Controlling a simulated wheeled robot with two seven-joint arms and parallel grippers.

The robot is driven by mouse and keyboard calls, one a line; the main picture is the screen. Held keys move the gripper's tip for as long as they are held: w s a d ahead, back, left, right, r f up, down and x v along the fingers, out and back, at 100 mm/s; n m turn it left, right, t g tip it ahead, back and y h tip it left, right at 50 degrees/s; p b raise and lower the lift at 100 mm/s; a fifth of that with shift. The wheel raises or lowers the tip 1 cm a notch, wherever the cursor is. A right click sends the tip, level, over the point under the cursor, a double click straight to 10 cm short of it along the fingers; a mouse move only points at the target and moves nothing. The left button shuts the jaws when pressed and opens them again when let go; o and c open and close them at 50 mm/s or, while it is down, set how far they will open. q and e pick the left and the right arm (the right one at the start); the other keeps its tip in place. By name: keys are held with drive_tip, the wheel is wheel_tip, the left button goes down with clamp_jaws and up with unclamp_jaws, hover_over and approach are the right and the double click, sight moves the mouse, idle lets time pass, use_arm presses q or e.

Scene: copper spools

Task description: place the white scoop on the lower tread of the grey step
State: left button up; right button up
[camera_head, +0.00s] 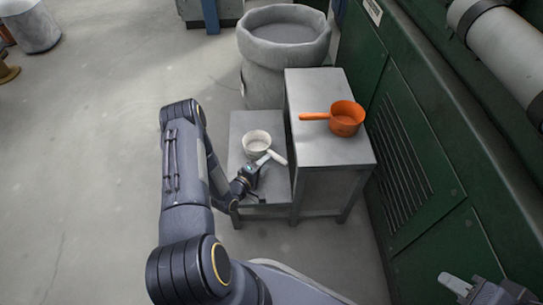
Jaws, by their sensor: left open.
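The white scoop (257,139) is upright on the lower tread (242,124) of the grey step, its bowl near the tread's middle. Its handle points right and toward the front, at the side of the upper block. My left gripper (264,161) is open beside the handle, low over the tread; whether it touches the scoop is unclear. My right gripper (462,287) shows only in part at the bottom right corner, away from the step, and its jaws cannot be made out.
An orange scoop (346,121) sits on the upper tread (316,88) of the step. A grey bin with a liner (257,78) stands behind the step. A green machine cabinet (427,180) rises close on the right. The floor to the left is mostly clear.

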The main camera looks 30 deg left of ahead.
use_arm(q)
drive_tip(key=p+v, duration=0.1)
drive_tip(key=v, duration=0.5)
drive_tip(key=shift+s+a+r, duration=0.1)
drive_tip(key=w+a+r+m+g+y, duration=0.1)
drive_tip(key=w+a+r+m, duration=0.15)
drive_tip(key=r, duration=0.25)
drive_tip(key=w+a+r+m+g, duration=0.2)
drive_tip(key=w+r, duration=0.1)
drive_tip(key=r, duration=0.2)
wheel_tip(320, 180, up, 12)
drive_tip(key=s+m+g+y, duration=0.2)
drive_tip(key=m, duration=0.1)
drive_tip(key=s+d+r+m+g+h, duration=0.2)
drive_tip(key=s+d+r, duration=0.4)
drive_tip(key=s, duration=0.6)
drive_tip(key=s+d+r+m+g+h, duration=0.2)
drive_tip(key=s+d+r+m, duration=0.3)
drive_tip(key=s+d, duration=0.5)
drive_tip(key=shift+s+d+r+g+h, duration=0.45)
drive_tip(key=shift+s+r, duration=0.2)
drive_tip(key=shift+s, duration=0.5)
drive_tip(key=shift+a, duration=0.1)
